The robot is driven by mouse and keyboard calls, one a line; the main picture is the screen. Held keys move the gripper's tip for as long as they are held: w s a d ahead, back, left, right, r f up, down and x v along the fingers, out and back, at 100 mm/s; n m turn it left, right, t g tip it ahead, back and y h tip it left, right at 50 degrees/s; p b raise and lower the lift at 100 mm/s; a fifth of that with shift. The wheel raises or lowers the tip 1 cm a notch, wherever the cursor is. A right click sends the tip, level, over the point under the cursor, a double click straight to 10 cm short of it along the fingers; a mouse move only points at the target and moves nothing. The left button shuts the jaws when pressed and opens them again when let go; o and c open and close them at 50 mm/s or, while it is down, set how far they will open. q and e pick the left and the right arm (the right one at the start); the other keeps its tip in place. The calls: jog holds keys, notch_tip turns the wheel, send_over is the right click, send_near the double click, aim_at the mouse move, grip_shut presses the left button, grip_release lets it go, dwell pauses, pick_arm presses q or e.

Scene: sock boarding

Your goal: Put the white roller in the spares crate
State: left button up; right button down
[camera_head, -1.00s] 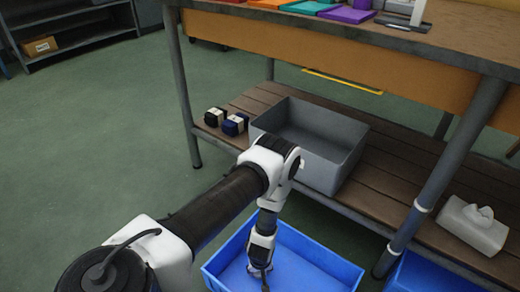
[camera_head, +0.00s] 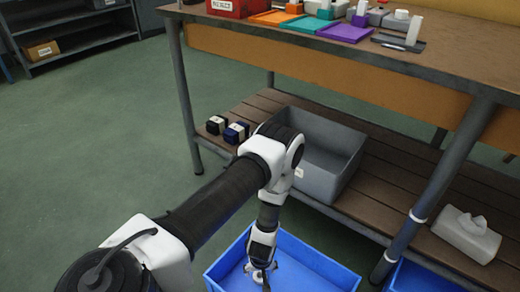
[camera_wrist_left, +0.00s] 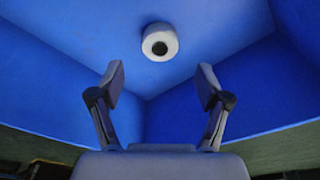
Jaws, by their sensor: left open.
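A white roller (camera_wrist_left: 160,42) with a dark round hole in its end is in the left wrist view, against the blue inside of a crate. It is beyond my fingertips and apart from them. My left gripper (camera_wrist_left: 158,88) is open, with nothing between its fingers. In the head view my left gripper (camera_head: 262,276) points down into a blue crate (camera_head: 335,268) on the floor in front of the bench. The roller is not clearly made out in the head view. No label naming the spares crate shows. My right gripper is not in view.
The bench's lower shelf holds a grey bin (camera_head: 345,150), small dark items (camera_head: 236,131) and a white tissue box (camera_head: 466,233). Another blue crate (camera_head: 420,275) stands at lower right, behind a bench leg (camera_head: 437,180). Coloured trays (camera_head: 345,32) are on the benchtop. Floor at left is clear.

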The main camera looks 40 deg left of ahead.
aim_at(260, 282)
pick_arm(q)
jog(key=s+d+r+m, duration=0.4)
jog(key=s+r+m, duration=0.1)
jog(key=s+r, duration=0.1)
jog(key=s+d+r+m+g+h+p, duration=0.1)
jog(key=s+d+r+m, duration=0.3)
jog(key=s+r, duration=0.3)
jog(key=shift+s+d+r+m, duration=0.2)
jog(key=shift+d+r+m, duration=0.15)
jog(key=shift+r, duration=0.45)
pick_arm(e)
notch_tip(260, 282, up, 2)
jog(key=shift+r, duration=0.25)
